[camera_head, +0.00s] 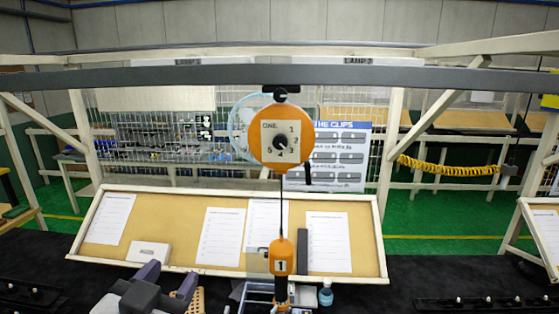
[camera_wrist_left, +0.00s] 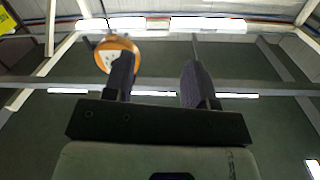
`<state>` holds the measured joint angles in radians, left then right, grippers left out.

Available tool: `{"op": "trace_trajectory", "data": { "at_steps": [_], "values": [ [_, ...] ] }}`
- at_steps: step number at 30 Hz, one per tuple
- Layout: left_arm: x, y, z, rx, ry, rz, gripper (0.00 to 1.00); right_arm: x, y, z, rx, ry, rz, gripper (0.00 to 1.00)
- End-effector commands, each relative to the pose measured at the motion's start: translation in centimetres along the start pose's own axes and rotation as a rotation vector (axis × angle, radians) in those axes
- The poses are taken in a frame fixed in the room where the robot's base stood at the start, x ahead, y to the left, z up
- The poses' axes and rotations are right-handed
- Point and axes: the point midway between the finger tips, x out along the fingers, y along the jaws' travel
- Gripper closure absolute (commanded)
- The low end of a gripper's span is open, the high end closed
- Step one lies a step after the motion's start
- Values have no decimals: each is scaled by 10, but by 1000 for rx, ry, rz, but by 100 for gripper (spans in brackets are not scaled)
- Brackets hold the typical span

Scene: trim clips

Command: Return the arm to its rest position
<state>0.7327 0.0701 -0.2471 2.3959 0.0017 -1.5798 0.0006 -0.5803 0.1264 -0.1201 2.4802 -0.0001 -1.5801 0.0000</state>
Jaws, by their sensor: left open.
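My left gripper (camera_head: 168,277) shows at the bottom of the head view, left of centre, with its two purple-grey fingers spread apart. In the left wrist view the gripper (camera_wrist_left: 158,66) points up toward the ceiling. Its fingers stand apart with nothing between them. The rest of the left arm is mostly below the picture. My right gripper is not in the head view.
An orange balancer reel (camera_head: 280,138) hangs from the grey overhead beam (camera_head: 400,78). Its cable holds an orange-topped tool (camera_head: 281,262) right of the gripper. Behind stands a tilted board (camera_head: 180,232) with paper sheets. A blue-capped bottle (camera_head: 326,292) is near the tool.

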Motion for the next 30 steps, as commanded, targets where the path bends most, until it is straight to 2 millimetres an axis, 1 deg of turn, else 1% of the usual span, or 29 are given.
{"op": "trace_trajectory", "data": {
  "at_steps": [1, 2, 3, 5, 6, 8, 9, 11, 12, 14, 15, 17, 18, 20, 21, 23, 24, 27, 30],
  "values": [
    [-1, 0, 28, -16, -62, 3, 49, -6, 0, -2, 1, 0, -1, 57],
    [-2, 0, 44, -25, -95, 4, 49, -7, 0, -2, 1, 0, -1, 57],
    [-5, 0, 65, -37, -141, 5, 49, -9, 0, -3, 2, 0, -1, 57],
    [-11, 1, 97, -51, -209, 8, 49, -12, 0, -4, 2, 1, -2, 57],
    [-16, 1, 118, -61, -256, 9, 49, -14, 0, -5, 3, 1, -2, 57],
    [-25, 4, 150, -73, -330, 12, 49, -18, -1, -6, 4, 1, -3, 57],
    [-32, 5, 170, -80, -379, 15, 49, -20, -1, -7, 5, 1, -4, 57],
    [-45, 8, 200, -90, -455, 19, 49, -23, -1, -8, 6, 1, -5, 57],
    [-55, 11, 221, -96, -508, 23, 49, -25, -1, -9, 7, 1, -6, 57],
    [-71, 15, 251, -103, -590, 30, 49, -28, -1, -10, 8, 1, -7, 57],
    [-83, 18, 270, -108, -646, 35, 49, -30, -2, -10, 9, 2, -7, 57],
    [-103, 24, 298, -114, -728, 43, 49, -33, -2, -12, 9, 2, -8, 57],
    [-118, 28, 315, -117, -781, 50, 49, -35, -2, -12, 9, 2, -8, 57],
    [-140, 34, 337, -120, -857, 62, 49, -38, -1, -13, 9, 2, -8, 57],
    [-155, 38, 351, -122, -904, 71, 49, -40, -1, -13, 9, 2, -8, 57],
    [-177, 45, 368, -124, -969, 85, 49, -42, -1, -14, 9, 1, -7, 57],
    [-191, 49, 377, -126, -1009, 94, 49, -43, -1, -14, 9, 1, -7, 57],
    [-222, 56, 396, -130, -1092, 112, 49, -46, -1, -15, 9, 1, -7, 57],
    [-245, 62, 408, -133, -1151, 125, 49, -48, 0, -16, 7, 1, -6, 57]
  ]
}}
